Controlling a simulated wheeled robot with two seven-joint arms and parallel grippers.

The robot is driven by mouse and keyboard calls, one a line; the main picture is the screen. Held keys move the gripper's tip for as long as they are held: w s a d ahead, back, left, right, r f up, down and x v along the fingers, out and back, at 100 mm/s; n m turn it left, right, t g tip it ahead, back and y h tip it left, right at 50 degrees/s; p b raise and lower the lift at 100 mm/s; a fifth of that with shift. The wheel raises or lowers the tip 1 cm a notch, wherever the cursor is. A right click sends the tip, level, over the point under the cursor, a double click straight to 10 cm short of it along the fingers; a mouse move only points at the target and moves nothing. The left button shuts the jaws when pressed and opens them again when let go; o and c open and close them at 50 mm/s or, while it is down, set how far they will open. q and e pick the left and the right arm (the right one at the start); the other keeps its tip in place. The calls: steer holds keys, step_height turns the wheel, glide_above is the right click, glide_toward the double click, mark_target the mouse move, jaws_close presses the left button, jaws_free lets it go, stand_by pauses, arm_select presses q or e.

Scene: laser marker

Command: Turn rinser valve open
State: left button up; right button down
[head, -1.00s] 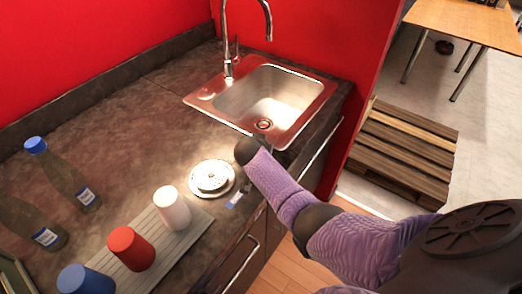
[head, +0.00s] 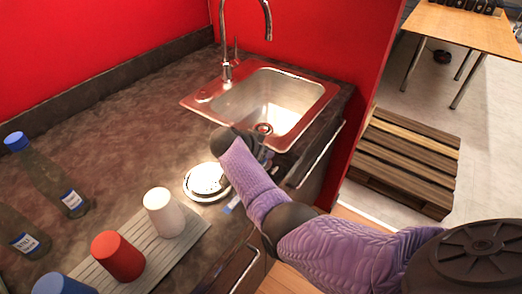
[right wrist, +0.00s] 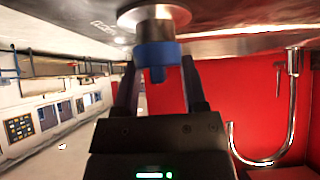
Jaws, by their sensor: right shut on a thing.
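The round white and silver rinser (head: 207,181) sits on the dark counter in front of the sink, partly covered by my right forearm. A small blue piece (head: 229,209) shows at its front side. In the right wrist view, which looks upside down, a silver valve body with a blue collar and tab (right wrist: 157,54) stands between the fingers of my right gripper (right wrist: 160,68). The fingers are shut on the blue part from both sides. In the head view this gripper is mostly hidden behind my wrist. My left gripper is not in view.
The steel sink (head: 306,95) with its tall faucet (head: 228,45) lies behind the rinser. White (head: 163,212) and red (head: 118,255) cups stand on a ribbed mat, with a blue one at the edge. A pallet (head: 408,160) is on the floor.

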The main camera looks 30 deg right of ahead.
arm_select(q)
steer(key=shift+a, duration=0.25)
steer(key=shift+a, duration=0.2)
arm_select(e)
steer(key=shift+c, duration=0.8)
jaws_free()
steer(key=shift+a+r, duration=0.25)
steer(key=shift+r, duration=0.05)
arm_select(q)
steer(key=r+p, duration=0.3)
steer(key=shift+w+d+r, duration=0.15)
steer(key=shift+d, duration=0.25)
arm_select(e)
steer(key=v, duration=0.9)
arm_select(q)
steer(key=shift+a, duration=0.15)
arm_select(e)
steer(key=shift+s+a, duration=0.1)
